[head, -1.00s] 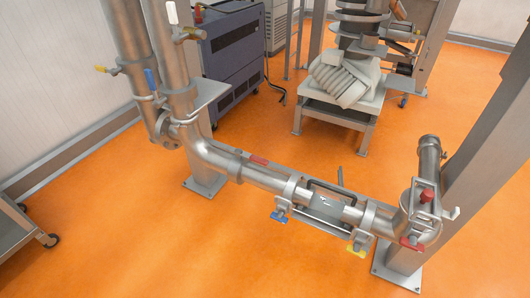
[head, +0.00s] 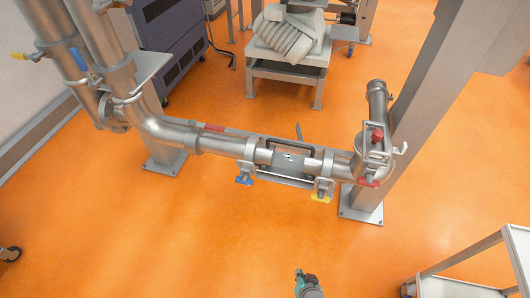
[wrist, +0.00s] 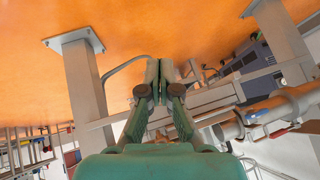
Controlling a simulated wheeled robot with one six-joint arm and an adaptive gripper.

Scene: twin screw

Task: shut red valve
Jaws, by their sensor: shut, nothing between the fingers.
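A horizontal steel pipe (head: 222,140) runs across the middle of the head view. At its right end a red handle (head: 368,182) sits low on the front, and a red knob (head: 377,136) stands above it by a bracket. I cannot tell which of these is the red valve. My gripper (head: 300,272) shows at the bottom edge of the head view, well in front of the pipe and apart from it. In the wrist view my green gripper (wrist: 159,68) has its fingers together and empty. A small red part (wrist: 279,133) shows right of it by the pipe.
A blue handle (head: 244,180) and a yellow handle (head: 322,197) hang below the pipe. A red strip (head: 214,128) lies on it. A slanted grey post (head: 425,105) stands at the right. A cart (head: 465,262) is lower right. Orange floor in front is clear.

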